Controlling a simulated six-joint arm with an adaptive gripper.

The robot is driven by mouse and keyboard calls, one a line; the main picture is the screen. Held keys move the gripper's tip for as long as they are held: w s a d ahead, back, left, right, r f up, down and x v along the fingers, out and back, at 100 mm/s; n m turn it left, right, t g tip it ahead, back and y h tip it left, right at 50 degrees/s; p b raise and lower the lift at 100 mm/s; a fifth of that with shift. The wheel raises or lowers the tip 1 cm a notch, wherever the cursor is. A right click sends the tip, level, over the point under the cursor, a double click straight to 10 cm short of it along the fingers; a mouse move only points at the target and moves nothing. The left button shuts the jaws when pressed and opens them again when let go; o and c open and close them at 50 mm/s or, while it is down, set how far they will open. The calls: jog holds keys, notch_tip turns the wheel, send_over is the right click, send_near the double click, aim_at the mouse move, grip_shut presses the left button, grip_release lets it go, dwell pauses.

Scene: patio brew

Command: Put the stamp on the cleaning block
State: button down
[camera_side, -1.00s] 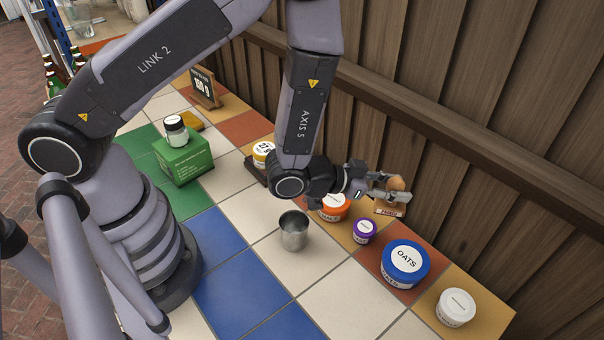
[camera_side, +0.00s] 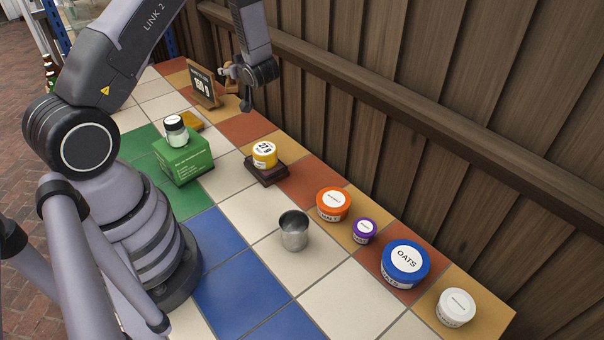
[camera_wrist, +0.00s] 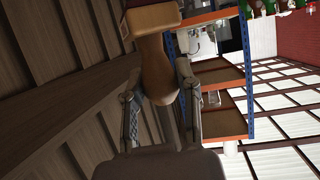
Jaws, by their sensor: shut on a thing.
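My gripper (camera_side: 230,73) is at the back of the table near the wooden fence, in front of the dark sign. It is shut on the stamp (camera_wrist: 156,62), whose wooden handle lies between the fingers in the wrist view. In the side view the stamp (camera_side: 233,88) is a small brown shape, partly hidden by my gripper. A mustard-yellow block (camera_side: 191,121) lies flat behind the green box, partly hidden; it may be the cleaning block, but I cannot read a label. My gripper is above and to the right of it, apart from it.
The dark sign (camera_side: 203,86) stands close to my gripper. A white jar with a black lid (camera_side: 175,129) stands on the green box (camera_side: 184,161). A yellow tub (camera_side: 265,153) sits on a dark stand (camera_side: 266,172). A metal cup (camera_side: 294,234) and several tubs stand further right.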

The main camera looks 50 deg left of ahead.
jog(key=s+a+f+n+g+h, duration=0.1)
jog(key=s+a+f+n+g, duration=0.1)
jog(key=s+a+n+g, duration=0.65)
jog(key=m+t, duration=0.1)
jog(key=m, duration=0.1)
send_over(190, 125)
notch_tip(190, 125, down, 6)
jog(key=shift+a+f, duration=0.15)
jog(key=shift+f, duration=2)
jog(key=shift+f, duration=0.15)
jog(key=c, duration=0.8)
grip_release()
